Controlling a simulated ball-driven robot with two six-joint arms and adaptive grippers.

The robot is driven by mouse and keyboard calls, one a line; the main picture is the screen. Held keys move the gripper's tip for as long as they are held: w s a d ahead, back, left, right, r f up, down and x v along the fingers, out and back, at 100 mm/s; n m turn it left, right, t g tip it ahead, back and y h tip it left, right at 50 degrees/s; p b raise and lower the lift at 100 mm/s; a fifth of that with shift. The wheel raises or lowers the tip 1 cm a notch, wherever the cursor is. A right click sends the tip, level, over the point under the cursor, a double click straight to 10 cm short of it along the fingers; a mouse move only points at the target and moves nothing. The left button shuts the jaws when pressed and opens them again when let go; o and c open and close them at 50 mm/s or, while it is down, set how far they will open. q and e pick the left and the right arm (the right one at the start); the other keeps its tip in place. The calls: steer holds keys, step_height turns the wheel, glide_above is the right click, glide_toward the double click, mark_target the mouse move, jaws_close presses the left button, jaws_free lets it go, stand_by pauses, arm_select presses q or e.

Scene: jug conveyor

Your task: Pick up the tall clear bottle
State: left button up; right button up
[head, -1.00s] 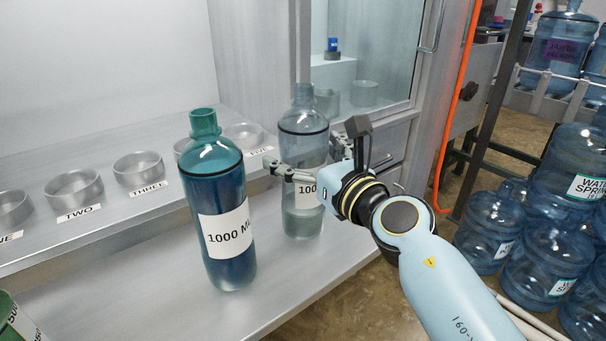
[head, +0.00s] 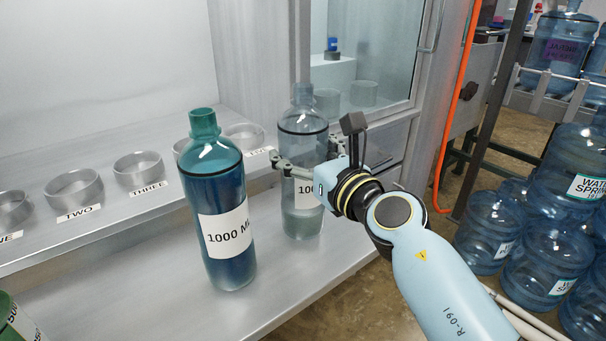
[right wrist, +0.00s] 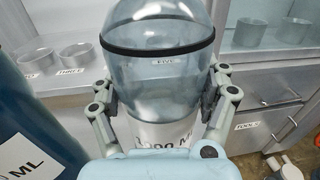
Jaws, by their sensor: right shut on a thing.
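The tall clear bottle (head: 303,133) stands upright on the lower shelf in the head view, with a dark ring near its shoulder and a white label. My right gripper (head: 305,160) is shut on its body around the upper edge of the label. In the right wrist view the clear bottle (right wrist: 160,75) fills the middle, with the fingers of my right gripper (right wrist: 160,108) against both sides. The bottle's base appears to rest on the shelf. My left gripper is not in view.
A blue 1000 ML bottle (head: 222,200) stands close on the left. Numbered metal ring holders (head: 138,168) line the ledge behind. A green container (head: 12,318) shows at the lower left. Large water jugs (head: 493,228) are stacked at the right. The front shelf (head: 160,290) is mostly bare.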

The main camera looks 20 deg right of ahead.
mark_target(302, 126)
steer(key=shift+r, duration=0.15)
step_height(302, 126, up, 4)
steer(key=p, duration=0.3)
steer(key=shift+r, duration=0.2)
steer(key=s+d+r+p, duration=0.4)
steer(key=s+r, duration=0.2)
steer(key=s, duration=0.4)
steer(key=shift+s+d+r, duration=0.25)
steer(key=shift+s, duration=0.15)
